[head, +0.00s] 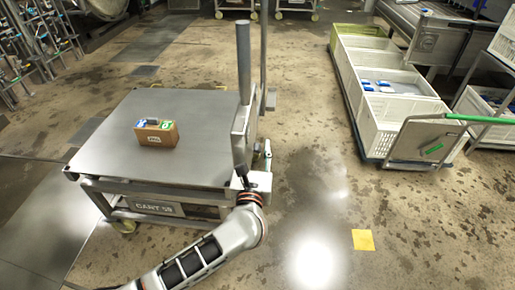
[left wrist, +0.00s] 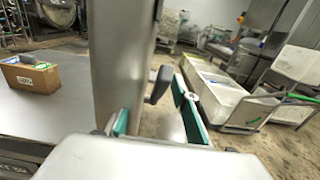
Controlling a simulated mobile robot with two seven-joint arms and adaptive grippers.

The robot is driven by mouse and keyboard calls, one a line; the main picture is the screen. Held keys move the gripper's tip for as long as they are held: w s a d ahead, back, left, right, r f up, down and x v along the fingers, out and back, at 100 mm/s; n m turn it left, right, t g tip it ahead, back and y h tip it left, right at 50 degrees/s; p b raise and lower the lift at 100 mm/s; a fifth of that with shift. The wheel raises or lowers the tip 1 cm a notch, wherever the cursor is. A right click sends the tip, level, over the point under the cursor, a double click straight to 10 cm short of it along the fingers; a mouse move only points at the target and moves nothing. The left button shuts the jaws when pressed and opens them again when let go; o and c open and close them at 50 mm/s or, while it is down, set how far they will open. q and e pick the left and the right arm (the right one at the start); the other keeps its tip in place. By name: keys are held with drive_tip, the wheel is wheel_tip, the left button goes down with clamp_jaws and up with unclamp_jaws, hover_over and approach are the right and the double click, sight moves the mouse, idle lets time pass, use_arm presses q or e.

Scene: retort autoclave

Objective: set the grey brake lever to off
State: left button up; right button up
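A dark grey lever (left wrist: 160,84), likely the brake lever, sticks out at the post's right side in the left wrist view, tilted up to the right. I cannot make it out clearly in the head view. My left gripper (head: 255,178) is at the post's lower right. Its teal-padded fingers (left wrist: 155,115) are apart, with the lever appearing between and beyond them. No contact with the lever is visible. My right gripper is not in view.
A small cardboard box (head: 157,134) with items sits on the cart top. White crates (head: 398,118) stand on a trolley to the right. A yellow square (head: 363,240) lies on the floor. The wet floor between cart and crates is free.

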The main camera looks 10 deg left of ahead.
use_arm(q)
clamp_jaws()
drive_tip(key=shift+w+r+p, duration=0.2)
drive_tip(key=shift+r+p, duration=0.55)
drive_tip(key=shift+p, duration=0.05)
drive_tip(key=shift+w+r+g+p, duration=0.15)
drive_tip(key=shift+r+g+p, duration=0.2)
drive_tip(key=shift+p, duration=0.25)
drive_tip(key=shift+w+r+g+p, duration=0.1)
drive_tip(key=shift+w+g+p, duration=0.35)
drive_tip(key=shift+p, duration=0.55)
drive_tip(key=shift+f+g+p, duration=0.25)
drive_tip(key=shift+g+p, duration=0.25)
drive_tip(key=shift+p, duration=0.05)
drive_tip(key=shift+f, duration=0.35)
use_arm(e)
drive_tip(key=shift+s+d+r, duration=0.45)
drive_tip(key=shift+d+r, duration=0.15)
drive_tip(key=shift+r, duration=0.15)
